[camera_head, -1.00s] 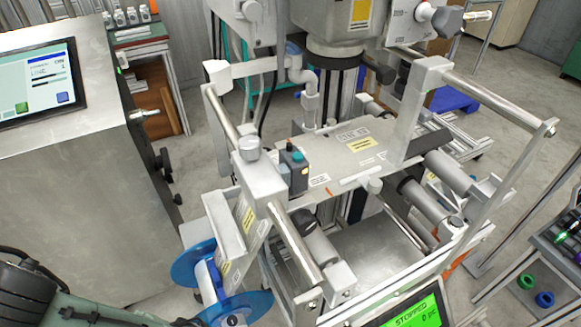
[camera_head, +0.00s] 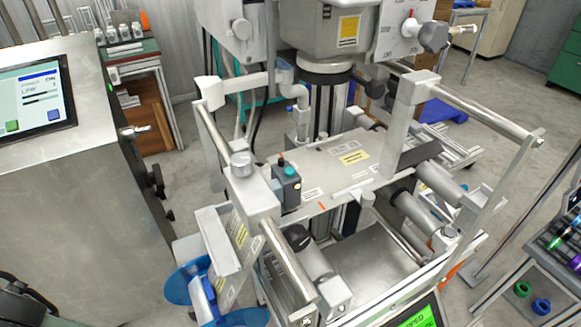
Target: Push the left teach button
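A small dark sensor box (camera_head: 286,187) stands upright on the machine's metal plate near the middle of the head view. It has a teal top (camera_head: 290,171), a small orange-red tip behind it and a yellow spot on its side. The teach button may be on this box, but it is too small to tell, and I see no second such box clearly. My gripper is not in view. Only a dark part that looks like my arm shows at the lower left edge, well apart from the box.
A silver post with a round knob (camera_head: 241,160) stands close left of the box. Rollers and bars frame the machine. A blue reel (camera_head: 190,284) hangs at lower left. A cabinet with a screen (camera_head: 36,95) stands left. A green display (camera_head: 422,316) is at the bottom.

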